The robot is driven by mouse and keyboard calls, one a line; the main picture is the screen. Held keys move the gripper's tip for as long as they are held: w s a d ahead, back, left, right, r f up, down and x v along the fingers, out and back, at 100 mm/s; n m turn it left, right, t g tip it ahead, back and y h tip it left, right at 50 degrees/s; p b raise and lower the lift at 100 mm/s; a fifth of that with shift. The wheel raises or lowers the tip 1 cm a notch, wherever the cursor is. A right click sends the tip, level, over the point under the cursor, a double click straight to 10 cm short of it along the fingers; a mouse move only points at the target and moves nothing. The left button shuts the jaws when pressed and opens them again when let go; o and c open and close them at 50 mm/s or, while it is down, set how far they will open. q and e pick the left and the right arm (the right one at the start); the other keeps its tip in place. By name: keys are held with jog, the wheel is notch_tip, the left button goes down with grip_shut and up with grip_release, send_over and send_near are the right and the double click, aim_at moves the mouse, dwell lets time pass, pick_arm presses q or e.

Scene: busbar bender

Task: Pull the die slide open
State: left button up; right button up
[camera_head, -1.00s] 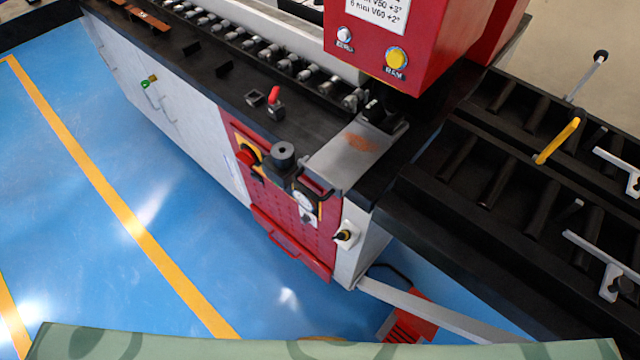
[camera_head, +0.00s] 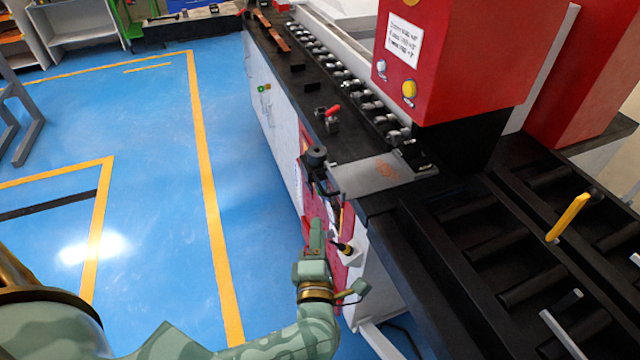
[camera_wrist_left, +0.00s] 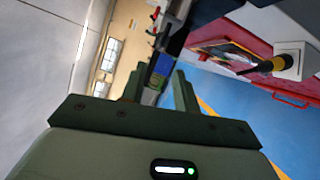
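A grey plate (camera_head: 375,174) with a rust-brown patch lies on top of the bender's near end. A dark handle-like part is at its front edge, above the red front panel (camera_head: 312,200). I cannot tell for sure which part is the die slide. My left gripper (camera_head: 316,228) points up in front of the red panel, below the plate, and hides part of the panel. In the left wrist view its two fingers (camera_wrist_left: 158,90) stand apart with nothing clearly held between them. A red bar handle (camera_wrist_left: 297,98) shows at the right of that view. My right gripper is not in view.
A white box with a black and yellow knob (camera_head: 344,247) sticks out close to my left gripper; it also shows in the left wrist view (camera_wrist_left: 275,64). The red press head (camera_head: 460,60) stands above the bench. A black roller table (camera_head: 500,250) extends right. Blue floor (camera_head: 150,150) is clear at left.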

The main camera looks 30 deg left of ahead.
aim_at(319, 182)
pick_arm(q)
jog(key=b+x, duration=0.1)
jog(key=x, duration=1.3)
jog(key=shift+a, duration=0.15)
jog(key=shift+s, duration=0.1)
grip_shut()
